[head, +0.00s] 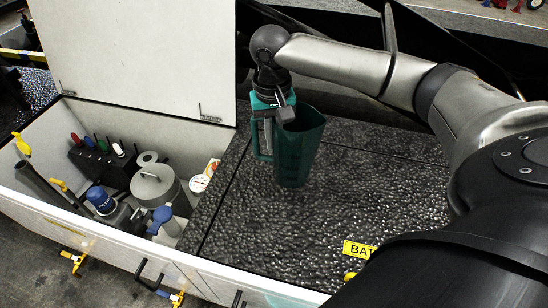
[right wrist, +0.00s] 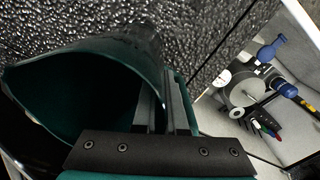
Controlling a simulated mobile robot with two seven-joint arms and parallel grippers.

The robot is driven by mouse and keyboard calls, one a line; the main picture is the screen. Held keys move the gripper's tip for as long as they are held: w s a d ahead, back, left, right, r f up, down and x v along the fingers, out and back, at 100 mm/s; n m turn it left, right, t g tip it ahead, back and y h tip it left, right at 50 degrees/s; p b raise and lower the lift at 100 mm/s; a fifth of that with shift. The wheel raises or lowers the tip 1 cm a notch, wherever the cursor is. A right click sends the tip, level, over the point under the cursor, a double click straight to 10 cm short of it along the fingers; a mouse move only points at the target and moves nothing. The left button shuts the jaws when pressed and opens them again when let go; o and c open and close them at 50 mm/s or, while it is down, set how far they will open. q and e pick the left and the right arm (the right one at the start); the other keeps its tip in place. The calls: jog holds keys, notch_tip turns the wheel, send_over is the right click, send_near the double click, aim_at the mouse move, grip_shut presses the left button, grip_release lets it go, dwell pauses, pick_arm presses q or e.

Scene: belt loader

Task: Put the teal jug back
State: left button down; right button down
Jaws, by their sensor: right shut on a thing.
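The teal jug (head: 300,150) is upright above or on the dark textured deck, just right of the open white box. My right gripper (head: 272,116) is shut on the jug near its handle and rim. In the right wrist view the jug's open mouth (right wrist: 90,95) fills the left side, and the gripper fingers (right wrist: 175,110) are against its side. I cannot tell whether the jug's base touches the deck. My left gripper is in neither view.
The white box (head: 215,275) has its lid (head: 140,55) raised. Inside are a grey canister (head: 153,190), blue-topped bottles (head: 100,200) and a rack of coloured-handled tools (head: 100,160). The textured deck (head: 370,190) to the right is mostly clear.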

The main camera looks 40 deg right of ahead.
jog(key=shift+f, duration=0.75)
notch_tip(320, 180, down, 5)
jog(key=shift+f+b, duration=0.1)
jog(key=shift+b, duration=0.6)
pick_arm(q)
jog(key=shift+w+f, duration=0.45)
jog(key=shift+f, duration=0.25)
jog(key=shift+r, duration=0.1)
pick_arm(e)
jog(key=shift+f, duration=0.15)
jog(key=c, duration=1)
grip_release()
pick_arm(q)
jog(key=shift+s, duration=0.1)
